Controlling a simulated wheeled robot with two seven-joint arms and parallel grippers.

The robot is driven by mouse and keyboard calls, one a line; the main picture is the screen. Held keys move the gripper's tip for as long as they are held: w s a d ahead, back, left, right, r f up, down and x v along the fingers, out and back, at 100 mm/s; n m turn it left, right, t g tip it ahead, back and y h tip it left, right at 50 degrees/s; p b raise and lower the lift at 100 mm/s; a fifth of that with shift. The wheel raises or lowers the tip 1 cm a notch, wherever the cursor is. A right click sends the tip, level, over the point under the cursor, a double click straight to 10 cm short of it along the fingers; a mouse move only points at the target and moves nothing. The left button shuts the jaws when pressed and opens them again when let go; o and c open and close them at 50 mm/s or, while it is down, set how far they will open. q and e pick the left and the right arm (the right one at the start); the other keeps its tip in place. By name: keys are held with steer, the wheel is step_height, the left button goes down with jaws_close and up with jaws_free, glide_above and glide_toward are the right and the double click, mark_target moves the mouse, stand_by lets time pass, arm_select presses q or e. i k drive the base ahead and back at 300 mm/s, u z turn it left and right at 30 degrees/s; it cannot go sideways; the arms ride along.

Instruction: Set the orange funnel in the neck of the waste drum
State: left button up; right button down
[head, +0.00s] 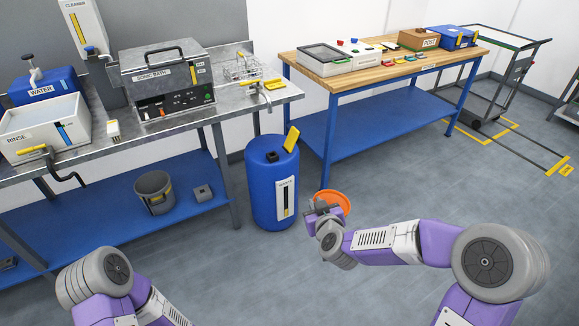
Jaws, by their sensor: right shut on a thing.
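The orange funnel (334,199) is held in my right gripper (318,207), which is shut on it, to the right of the waste drum. My wrist partly hides the funnel, and its spout is not visible. The waste drum (262,190) is a blue drum standing on the floor between the two benches. A dark neck (271,156) shows on its top, with a raised yellow lid (292,139) beside it. The funnel is apart from the drum. Of my left arm only links show at the lower left; its gripper is out of view.
A metal bench (235,103) at left carries a sonic bath (168,80), a rinse tank (45,125) and a water container (45,88). A wood-topped bench (385,69) stands behind the drum. A grey bucket (154,192) sits on the lower shelf. The floor before the drum is clear.

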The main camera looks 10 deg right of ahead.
mark_target(273, 159)
steer(key=u, duration=0.7)
steer(key=i, duration=0.75)
steer(key=u, duration=0.35)
steer(key=i, duration=1)
steer(key=z, duration=1.05)
steer(key=i, duration=0.7)
steer(key=z, duration=0.1)
